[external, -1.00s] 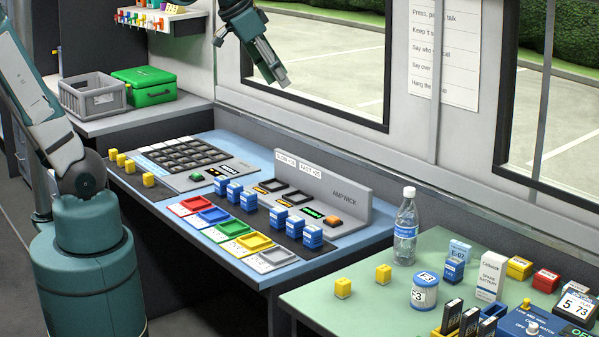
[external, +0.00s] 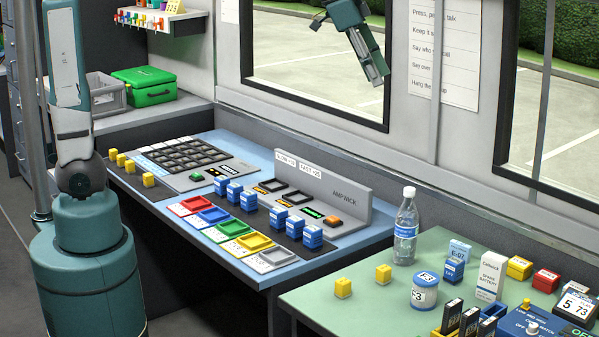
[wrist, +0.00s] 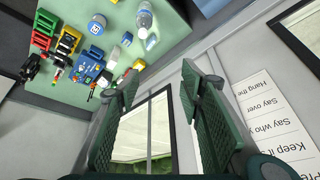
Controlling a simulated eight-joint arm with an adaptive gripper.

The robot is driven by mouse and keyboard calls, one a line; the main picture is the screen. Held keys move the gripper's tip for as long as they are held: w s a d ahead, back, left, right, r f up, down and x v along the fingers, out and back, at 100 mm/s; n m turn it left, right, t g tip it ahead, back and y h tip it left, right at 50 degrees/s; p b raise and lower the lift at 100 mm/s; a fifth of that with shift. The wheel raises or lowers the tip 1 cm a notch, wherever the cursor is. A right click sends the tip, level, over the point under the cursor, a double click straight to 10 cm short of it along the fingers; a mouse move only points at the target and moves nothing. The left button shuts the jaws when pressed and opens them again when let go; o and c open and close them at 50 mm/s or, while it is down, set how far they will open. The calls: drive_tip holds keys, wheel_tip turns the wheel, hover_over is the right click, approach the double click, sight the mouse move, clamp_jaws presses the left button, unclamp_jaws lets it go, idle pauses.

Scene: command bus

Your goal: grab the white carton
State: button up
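The white carton (external: 491,275), printed "SPARE BATTERY", stands upright on the green table at the right of the external view. In the wrist view, the white carton (wrist: 113,58) shows small near the top left, among other items on the green table. My gripper (external: 379,82) is high up in front of the window, above and left of the carton and far from it. In the wrist view, the two fingers of my gripper (wrist: 160,82) are apart with nothing between them.
Close around the carton are a blue box (external: 453,270), yellow block (external: 519,268), white-blue jar (external: 424,292) and blue device (external: 530,323). A water bottle (external: 406,228) stands further left.

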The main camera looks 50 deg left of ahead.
drive_tip(key=w+d+f+m+g, duration=0.1)
drive_tip(key=w+d+f+m, duration=0.15)
drive_tip(key=d, duration=0.65)
drive_tip(key=w+d+f+m+g, duration=0.1)
drive_tip(key=w+d, duration=0.2)
drive_tip(key=d, duration=0.7)
drive_tip(key=m+g+h, duration=0.1)
drive_tip(key=m, duration=0.3)
hover_over(492, 256)
wheel_tip(492, 256, down, 7)
wheel_tip(492, 256, down, 28)
drive_tip(key=shift+d, duration=0.15)
drive_tip(key=shift+x, duration=1.3)
drive_tip(key=shift+s, duration=0.1)
drive_tip(key=shift+b+x, duration=0.35)
drive_tip(key=shift+x, duration=2.25)
drive_tip(key=shift+c, duration=0.5)
